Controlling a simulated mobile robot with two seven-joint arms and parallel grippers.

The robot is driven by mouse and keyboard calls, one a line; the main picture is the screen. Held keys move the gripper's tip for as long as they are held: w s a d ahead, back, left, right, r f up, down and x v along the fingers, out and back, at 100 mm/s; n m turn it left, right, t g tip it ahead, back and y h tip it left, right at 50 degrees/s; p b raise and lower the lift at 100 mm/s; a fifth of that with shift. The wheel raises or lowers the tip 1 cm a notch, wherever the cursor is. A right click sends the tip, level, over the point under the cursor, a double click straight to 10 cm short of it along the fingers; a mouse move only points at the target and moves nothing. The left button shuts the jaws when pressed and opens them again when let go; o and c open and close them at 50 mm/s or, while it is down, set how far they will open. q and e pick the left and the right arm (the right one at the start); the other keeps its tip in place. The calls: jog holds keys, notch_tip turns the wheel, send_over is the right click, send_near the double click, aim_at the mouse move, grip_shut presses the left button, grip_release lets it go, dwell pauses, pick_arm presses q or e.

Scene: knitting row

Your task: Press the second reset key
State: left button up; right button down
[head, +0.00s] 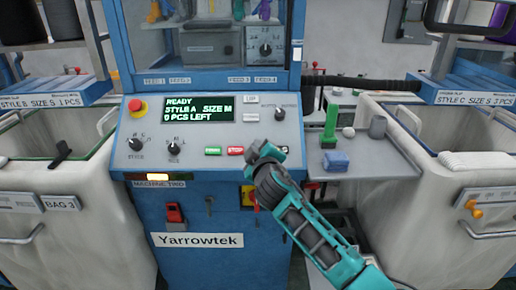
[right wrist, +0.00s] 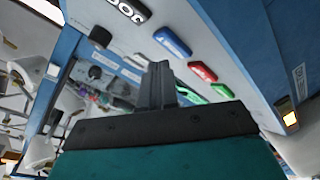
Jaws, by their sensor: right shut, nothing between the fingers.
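The control panel (head: 195,130) belongs to the blue machine marked MACHINE TWO. Its screen (head: 200,108) reads READY, STYLE A, SIZE M, 0 PCS LEFT. A green key (head: 213,151) and a red key (head: 235,151) sit along its lower edge. My right gripper (head: 262,150) is shut and empty, in front of the panel just right of the red key. In the right wrist view its fingertips (right wrist: 159,72) point toward a row with a blue key (right wrist: 172,42), the red key (right wrist: 203,72) and the green key (right wrist: 222,92). The blue key's lettering is unclear; my gripper hides it in the head view.
A red stop button (head: 137,105) and several knobs share the panel. A grey side shelf (head: 375,158) right of my gripper holds a green spool (head: 330,122) and a blue block (head: 335,160). White bins (head: 70,220) stand on both sides.

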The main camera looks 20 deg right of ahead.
jog(key=s+r+p, duration=0.1)
jog(key=r+p, duration=0.1)
jog(key=s+r+p, duration=0.2)
jog(key=shift+a+p, duration=0.3)
jog(key=shift+a, duration=0.1)
dwell(0.5)
jog(key=s+f+m+g+y, duration=0.2)
jog(key=s+f+g+y, duration=0.1)
jog(key=s+f, duration=0.95)
jog(key=s+f+m+g, duration=0.1)
jog(key=s+f+m, duration=0.1)
jog(key=s+f, duration=0.3)
jog(key=s+f+m+g+y, duration=0.1)
jog(key=s+f, duration=0.4)
jog(key=s, duration=0.8)
jog(key=shift+a+f+m+g, duration=0.15)
jog(key=shift+f+m+g, duration=0.1)
jog(key=shift+m+g, duration=0.25)
jog(key=shift+s, duration=0.1)
